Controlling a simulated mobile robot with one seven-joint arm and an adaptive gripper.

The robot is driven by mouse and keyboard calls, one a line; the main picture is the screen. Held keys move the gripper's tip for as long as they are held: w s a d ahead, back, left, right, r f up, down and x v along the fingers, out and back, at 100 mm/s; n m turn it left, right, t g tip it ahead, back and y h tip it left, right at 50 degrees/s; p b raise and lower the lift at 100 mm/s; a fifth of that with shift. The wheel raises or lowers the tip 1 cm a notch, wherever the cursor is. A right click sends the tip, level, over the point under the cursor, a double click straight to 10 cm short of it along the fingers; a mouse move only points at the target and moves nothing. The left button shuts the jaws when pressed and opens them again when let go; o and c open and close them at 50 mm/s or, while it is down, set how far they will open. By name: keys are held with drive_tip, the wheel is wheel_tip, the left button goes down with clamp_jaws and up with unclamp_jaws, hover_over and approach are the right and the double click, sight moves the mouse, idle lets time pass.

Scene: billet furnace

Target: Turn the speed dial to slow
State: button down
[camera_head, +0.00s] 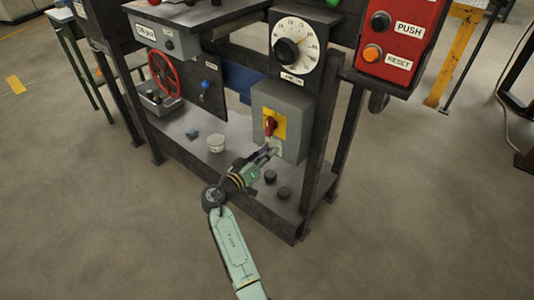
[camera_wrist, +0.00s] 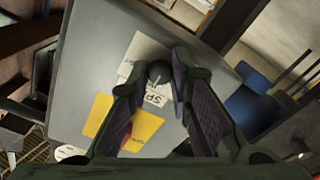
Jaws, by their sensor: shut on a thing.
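The speed dial (camera_wrist: 160,70) is a small dark round knob with a light pointer line. It sits on the grey box, beside a white label (camera_wrist: 157,97) on which "SP" can be read. In the wrist view my gripper (camera_wrist: 160,74) has its two fingertips on either side of the dial, shut on it. In the head view my gripper (camera_head: 271,153) reaches the lower front of the grey box (camera_head: 291,108) and hides the dial. The label lettering is partly covered by the fingers, and I cannot read where the pointer stands.
A red rotary switch (camera_head: 269,126) on a yellow plate (camera_head: 278,118) is just above my gripper. A large white gauge dial (camera_head: 297,45) is higher up. The floor in front is clear.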

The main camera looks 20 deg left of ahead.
drive_tip(key=shift+a+f+n+p, duration=0.1)
drive_tip(key=shift+n+p, duration=1.15)
drive_tip(key=shift+n, duration=4.75)
drive_tip(key=c, duration=1.5)
unclamp_jaws()
drive_tip(key=shift+o, duration=0.2)
